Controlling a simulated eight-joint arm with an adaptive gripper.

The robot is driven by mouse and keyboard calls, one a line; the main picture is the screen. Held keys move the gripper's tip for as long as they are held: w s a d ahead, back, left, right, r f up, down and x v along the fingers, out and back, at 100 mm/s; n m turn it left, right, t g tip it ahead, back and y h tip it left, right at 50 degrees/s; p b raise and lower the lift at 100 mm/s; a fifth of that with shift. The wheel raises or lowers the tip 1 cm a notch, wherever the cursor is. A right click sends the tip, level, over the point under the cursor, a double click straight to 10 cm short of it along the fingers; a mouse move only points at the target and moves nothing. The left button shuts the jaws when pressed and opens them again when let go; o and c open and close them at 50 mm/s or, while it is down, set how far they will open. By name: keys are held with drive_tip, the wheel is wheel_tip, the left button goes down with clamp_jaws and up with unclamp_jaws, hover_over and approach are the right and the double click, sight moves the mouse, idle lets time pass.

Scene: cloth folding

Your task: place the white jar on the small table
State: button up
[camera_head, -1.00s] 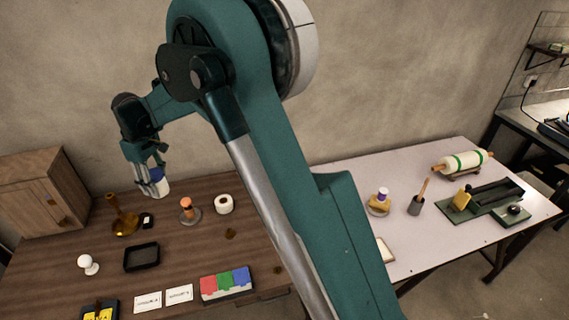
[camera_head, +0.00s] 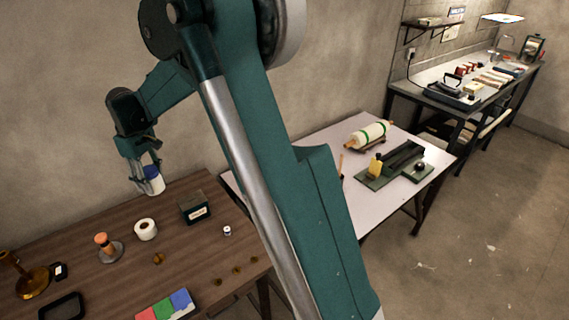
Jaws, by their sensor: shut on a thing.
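My gripper (camera_head: 148,174) is shut on the white jar (camera_head: 155,186), which has a blue upper part. It holds the jar in the air over the back of the brown wooden table (camera_head: 107,298), at the left of the picture. The jar is partly covered by the fingers. A smaller light-topped table (camera_head: 322,137) stands to the right of the wooden one, partly hidden behind my arm. The gripper and jar are well to the left of it.
The light table bears a rolling pin (camera_head: 368,134) and a green tool base (camera_head: 396,167). A white roll (camera_head: 145,229), a dark box (camera_head: 195,208) and a stamp (camera_head: 107,247) stand on the wooden table. A dark-legged workbench (camera_head: 519,77) is at the far right, with open floor in front.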

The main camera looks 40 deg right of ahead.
drive_tip(key=s+d+m+b, duration=0.15)
drive_tip(key=s+d, duration=0.35)
drive_tip(key=d, duration=0.8)
drive_tip(key=s+d+f+m+b, duration=0.1)
drive_tip(key=s+d+m, duration=0.3)
drive_tip(key=d, duration=0.8)
drive_tip(key=s+d+m+b, duration=0.15)
drive_tip(key=s+d, duration=0.35)
drive_tip(key=d, duration=0.8)
wheel_tip(320, 180, down, 13)
drive_tip(key=shift+a, duration=0.15)
drive_tip(key=shift+s, duration=0.1)
drive_tip(key=shift+f+b, duration=0.55)
drive_tip(key=shift+f, duration=2.55)
drive_tip(key=shift+f+b, duration=0.5)
drive_tip(key=shift+f, duration=1.35)
drive_tip(key=shift+f, duration=0.2)
